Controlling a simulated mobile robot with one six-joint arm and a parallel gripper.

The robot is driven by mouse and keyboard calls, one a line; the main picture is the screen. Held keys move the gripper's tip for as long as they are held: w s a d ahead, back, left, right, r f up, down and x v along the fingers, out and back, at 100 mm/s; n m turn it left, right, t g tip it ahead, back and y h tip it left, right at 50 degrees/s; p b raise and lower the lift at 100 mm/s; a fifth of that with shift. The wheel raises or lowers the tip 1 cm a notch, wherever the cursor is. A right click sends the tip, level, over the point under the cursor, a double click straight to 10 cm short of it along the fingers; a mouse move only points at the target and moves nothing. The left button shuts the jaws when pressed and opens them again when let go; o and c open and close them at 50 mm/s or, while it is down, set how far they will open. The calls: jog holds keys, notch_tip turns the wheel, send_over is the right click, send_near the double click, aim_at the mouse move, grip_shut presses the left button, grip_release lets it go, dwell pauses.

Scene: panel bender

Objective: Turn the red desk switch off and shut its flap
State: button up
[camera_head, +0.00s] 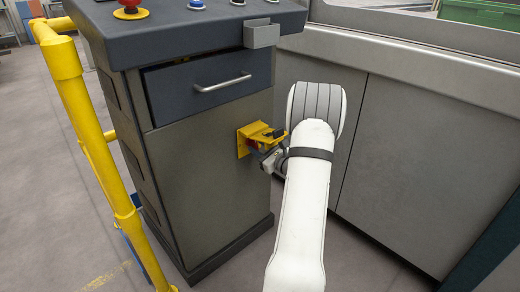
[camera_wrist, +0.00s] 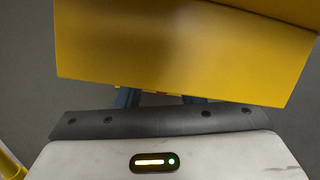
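The desk switch sits in a yellow housing (camera_head: 243,143) on the front face of the grey desk, below the drawer. Its yellow flap (camera_head: 262,130) stands out from the desk, raised above the switch. A little dark red of the switch (camera_head: 254,146) shows under the flap; its setting cannot be read. My gripper (camera_head: 272,153) is at the switch, just under the flap. In the wrist view the yellow flap (camera_wrist: 180,50) fills the upper half.
The desk (camera_head: 205,190) has a drawer with a handle (camera_head: 222,83) above the switch and a red button (camera_head: 131,8) on top. A yellow rail (camera_head: 85,130) stands at the left. A grey machine cabinet (camera_head: 420,160) closes off the right side.

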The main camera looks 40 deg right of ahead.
grip_shut()
jog(key=shift+f+n+b, duration=0.15)
jog(key=shift+n+b, duration=0.35)
jog(key=shift+b, duration=0.15)
jog(key=shift+n, duration=0.3)
grip_release()
jog(key=shift+s+d+r, duration=0.1)
jog(key=shift+s+r, duration=0.05)
jog(key=shift+r, duration=0.05)
jog(key=s+p, duration=0.2)
jog(key=s, duration=0.5)
jog(key=shift+s+d, duration=0.25)
